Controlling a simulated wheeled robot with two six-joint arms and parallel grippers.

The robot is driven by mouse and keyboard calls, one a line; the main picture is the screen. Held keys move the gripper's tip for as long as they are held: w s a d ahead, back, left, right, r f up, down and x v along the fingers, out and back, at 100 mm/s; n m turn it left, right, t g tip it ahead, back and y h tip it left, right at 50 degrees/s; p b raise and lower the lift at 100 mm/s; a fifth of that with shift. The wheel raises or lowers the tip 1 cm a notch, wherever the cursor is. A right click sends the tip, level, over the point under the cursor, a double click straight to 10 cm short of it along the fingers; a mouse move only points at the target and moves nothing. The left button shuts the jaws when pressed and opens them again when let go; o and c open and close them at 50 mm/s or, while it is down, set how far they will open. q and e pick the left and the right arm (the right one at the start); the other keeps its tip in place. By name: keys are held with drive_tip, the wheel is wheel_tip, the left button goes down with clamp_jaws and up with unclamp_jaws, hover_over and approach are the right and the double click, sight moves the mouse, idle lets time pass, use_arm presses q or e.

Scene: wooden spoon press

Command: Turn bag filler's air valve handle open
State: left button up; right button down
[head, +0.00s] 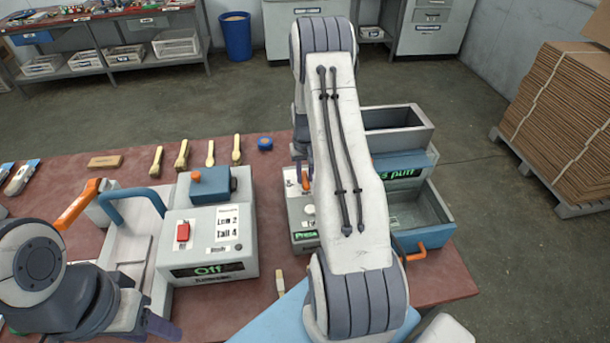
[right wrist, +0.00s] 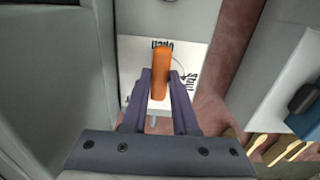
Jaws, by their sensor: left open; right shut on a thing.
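The air valve handle (right wrist: 161,62) is orange and sits on a white label plate (right wrist: 133,60) in the right wrist view. My right gripper (right wrist: 160,78) is shut on it, one dark finger on each side. The handle's far end lies by the upside-down word "open"; the word "shut" is to its right. In the head view my right arm covers much of the bag filler (head: 300,211), and an orange part (head: 305,180) shows left of the arm. My left gripper (head: 148,322) is open and empty at the lower left.
A white machine (head: 210,235) reading "Off" stands left of the bag filler. A press with an orange lever (head: 77,204) is further left. Several wooden spoons (head: 210,153) lie behind. A grey bin (head: 425,210) with an orange crank (head: 413,253) stands right of my arm.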

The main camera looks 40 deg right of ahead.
sight(305, 178)
drive_tip(key=c, duration=0.7)
unclamp_jaws()
drive_tip(key=shift+r, duration=0.1)
wheel_tip(305, 178, up, 10)
drive_tip(key=shift+r+b, duration=0.2)
drive_tip(key=shift+b, duration=1.05)
